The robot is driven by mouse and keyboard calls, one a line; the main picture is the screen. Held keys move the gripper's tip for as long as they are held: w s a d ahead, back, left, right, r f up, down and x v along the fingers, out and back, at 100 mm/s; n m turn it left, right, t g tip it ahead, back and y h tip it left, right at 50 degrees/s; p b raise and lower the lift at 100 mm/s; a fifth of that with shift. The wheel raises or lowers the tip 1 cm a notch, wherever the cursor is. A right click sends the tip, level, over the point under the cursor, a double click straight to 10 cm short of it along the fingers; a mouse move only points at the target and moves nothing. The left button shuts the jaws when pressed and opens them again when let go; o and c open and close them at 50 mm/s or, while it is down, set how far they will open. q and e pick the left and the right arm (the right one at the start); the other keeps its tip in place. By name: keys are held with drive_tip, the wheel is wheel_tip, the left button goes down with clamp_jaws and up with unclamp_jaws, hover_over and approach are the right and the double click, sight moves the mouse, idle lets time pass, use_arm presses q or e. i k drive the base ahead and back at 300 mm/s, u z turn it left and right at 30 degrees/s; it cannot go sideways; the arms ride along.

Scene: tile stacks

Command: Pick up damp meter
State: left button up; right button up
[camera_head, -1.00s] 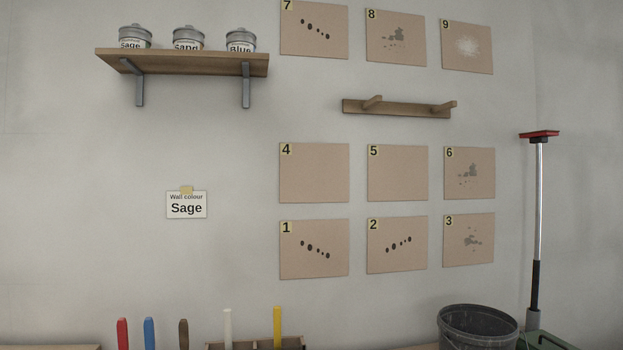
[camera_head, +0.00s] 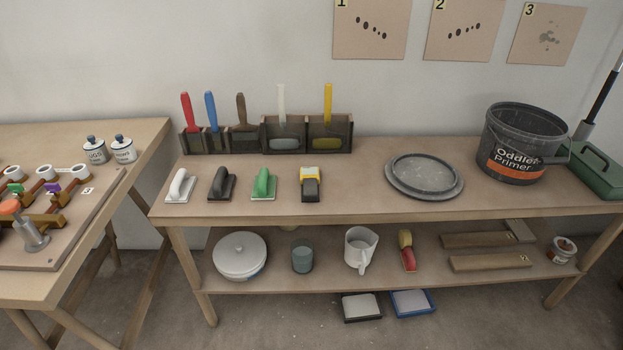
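A small yellow and black device (camera_head: 311,186), which looks like the damp meter, lies on the top of the wooden workbench (camera_head: 350,197), near its front edge. It is right of a green-handled float (camera_head: 264,184) and left of a round grey lid (camera_head: 424,175). Nothing covers it. Neither of my grippers shows in the head view.
White (camera_head: 180,185) and black (camera_head: 221,184) floats lie further left. Handled tools stand in holders (camera_head: 297,135) behind the device. A primer bucket (camera_head: 517,150) and green box (camera_head: 600,172) stand right. The lower shelf (camera_head: 330,275) holds a pot, cups and boards. Another table (camera_head: 140,150) stands left.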

sight(310, 177)
drive_tip(key=u, duration=0.5)
drive_tip(key=k, duration=0.3)
drive_tip(key=z, duration=1.5)
drive_tip(key=i, duration=0.8)
drive_tip(key=u, duration=0.25)
